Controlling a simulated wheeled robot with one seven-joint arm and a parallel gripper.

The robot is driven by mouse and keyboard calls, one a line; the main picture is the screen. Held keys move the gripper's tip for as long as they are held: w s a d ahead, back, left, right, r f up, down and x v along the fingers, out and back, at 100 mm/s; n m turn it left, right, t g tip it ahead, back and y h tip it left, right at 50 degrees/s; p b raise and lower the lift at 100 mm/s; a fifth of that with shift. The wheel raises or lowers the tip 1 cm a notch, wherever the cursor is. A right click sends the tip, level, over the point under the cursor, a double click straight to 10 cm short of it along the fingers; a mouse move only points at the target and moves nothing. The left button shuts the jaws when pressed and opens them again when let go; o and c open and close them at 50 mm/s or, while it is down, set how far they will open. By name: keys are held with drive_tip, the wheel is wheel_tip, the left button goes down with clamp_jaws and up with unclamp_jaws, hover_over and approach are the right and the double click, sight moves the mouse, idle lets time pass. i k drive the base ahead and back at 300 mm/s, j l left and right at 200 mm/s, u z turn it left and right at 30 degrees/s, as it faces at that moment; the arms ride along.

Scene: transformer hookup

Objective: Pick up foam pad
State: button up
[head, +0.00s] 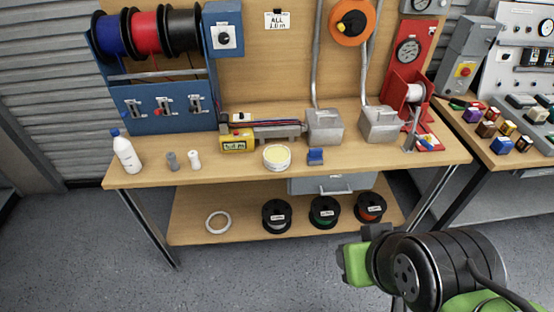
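I cannot tell for sure which thing is the foam pad. A round white tub with a pale cream top (277,157) sits at the front middle of the workbench, and its top may be a pad. A small blue block-like piece (316,156) stands to its right near the front edge. My arm shows at the lower right, in front of the bench and apart from it. My gripper's fingers cannot be made out in this view.
The workbench (230,175) carries a white bottle (126,152), a yellow meter (236,141) and two grey metal boxes (324,127). Several spools (323,212) and a white ring (218,222) lie on the lower shelf. A second table (505,155) stands at right. The floor (240,280) in front is clear.

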sight(314, 157)
drive_tip(key=i+l+u, duration=0.1)
drive_tip(key=i+u, duration=0.15)
drive_tip(key=u, duration=0.15)
drive_tip(key=i+l+u, duration=0.15)
drive_tip(key=u, duration=0.25)
drive_tip(key=i+l+u, duration=0.25)
drive_tip(key=u, duration=0.15)
drive_tip(key=i+l+u, duration=0.15)
drive_tip(key=l+u, duration=0.25)
drive_tip(key=j, duration=0.1)
